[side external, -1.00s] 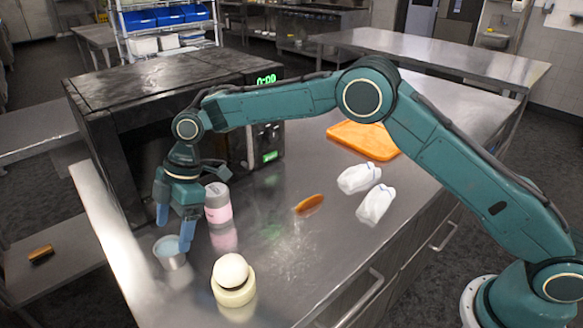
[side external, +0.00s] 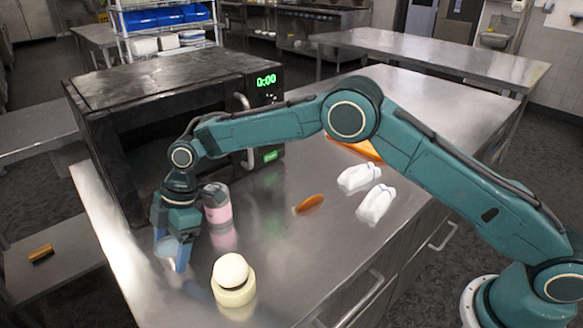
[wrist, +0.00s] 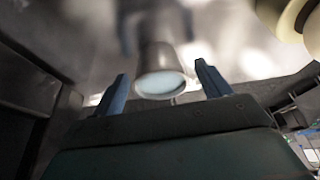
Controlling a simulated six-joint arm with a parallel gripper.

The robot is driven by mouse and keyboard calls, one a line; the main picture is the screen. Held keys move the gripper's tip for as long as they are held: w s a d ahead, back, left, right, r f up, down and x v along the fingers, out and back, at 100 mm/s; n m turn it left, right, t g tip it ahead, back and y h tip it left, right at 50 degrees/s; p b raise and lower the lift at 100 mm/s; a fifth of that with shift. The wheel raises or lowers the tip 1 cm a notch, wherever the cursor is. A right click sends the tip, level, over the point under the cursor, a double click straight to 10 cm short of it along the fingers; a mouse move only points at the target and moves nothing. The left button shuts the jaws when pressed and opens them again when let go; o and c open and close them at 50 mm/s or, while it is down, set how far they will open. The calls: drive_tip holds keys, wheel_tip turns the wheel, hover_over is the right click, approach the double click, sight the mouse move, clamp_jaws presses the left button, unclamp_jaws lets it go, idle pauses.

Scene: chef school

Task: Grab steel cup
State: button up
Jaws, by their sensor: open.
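The steel cup (side external: 165,246) stands upright near the counter's left edge in the side external view, partly hidden by my fingers. In the wrist view the cup (wrist: 160,75) shows its pale inside and rim, between the two blue fingers. My gripper (side external: 170,256) is open and low at the cup, with one finger on each side. In the wrist view my gripper (wrist: 161,69) shows a gap between each finger and the cup. Whether either finger touches it is hard to tell in the side view.
A pink and grey container (side external: 218,205) stands close behind my gripper. A cream round-topped object (side external: 232,278) stands in front of it to the right. A black microwave (side external: 165,90) is behind.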

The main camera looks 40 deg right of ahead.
sight(170, 245)
drive_tip(key=shift+c, duration=0.5)
drive_tip(key=c, duration=1)
drive_tip(key=shift+r, duration=0.15)
wheel_tip(170, 245, up, 10)
drive_tip(key=shift+f, duration=0.1)
